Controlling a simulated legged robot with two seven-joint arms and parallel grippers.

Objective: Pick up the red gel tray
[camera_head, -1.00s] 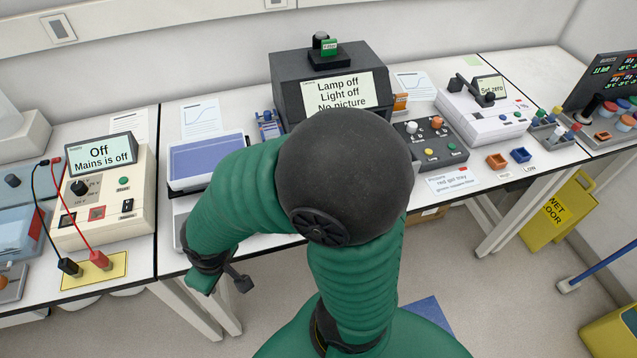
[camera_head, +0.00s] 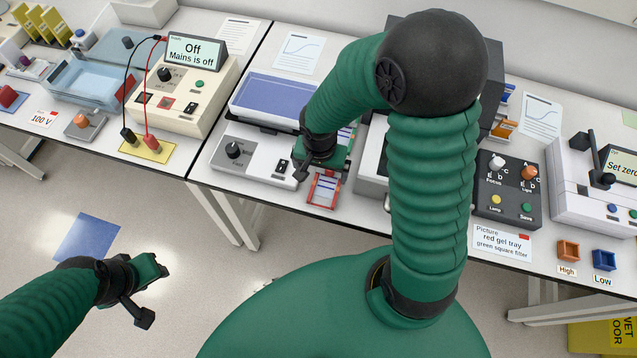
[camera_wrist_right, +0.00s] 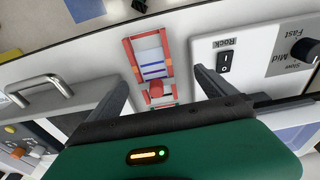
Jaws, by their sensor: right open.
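The red gel tray (camera_head: 325,188) lies on the bench near its front edge, between a white rocker and a grey box. It has a red frame and a pale middle with blue bands. It also shows in the right wrist view (camera_wrist_right: 149,58). My right gripper (camera_head: 320,166) is just above and behind the tray, hiding its far end. In the right wrist view its fingers (camera_wrist_right: 160,82) are apart and empty, with the tray between and beyond them. My left gripper (camera_head: 145,288) is over the floor at lower left, away from the bench; its jaw gap is unclear.
The white rocker (camera_head: 240,153) stands left of the tray; a blue-topped box (camera_head: 280,98) is behind it. A control panel (camera_head: 508,190) and a picture card (camera_head: 502,243) are to the right. The power supply (camera_head: 185,95) stands farther left.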

